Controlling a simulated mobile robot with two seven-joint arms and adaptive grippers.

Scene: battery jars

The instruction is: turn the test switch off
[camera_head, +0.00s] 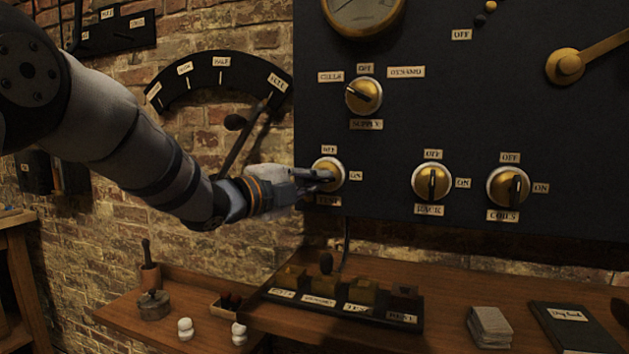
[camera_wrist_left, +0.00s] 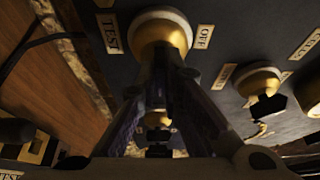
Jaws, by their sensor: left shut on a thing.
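The test switch (camera_head: 333,166) is a round brass knob on the black panel, with OFF above it, ON to its right and a partly covered label below. My left gripper (camera_head: 320,181) reaches it from the left and is shut on its handle. In the left wrist view the brass dome of the test switch (camera_wrist_left: 160,28) lies beyond the fingers (camera_wrist_left: 168,65), between the TEST and OFF labels. My right gripper is not in view.
The supply switch (camera_head: 363,96) is above, and the rack switch (camera_head: 432,182) and coils switch (camera_head: 508,187) are to the right. A long lever (camera_head: 245,140) on a scale stands behind my left wrist. A wooden shelf (camera_head: 450,290) with small items runs below the panel.

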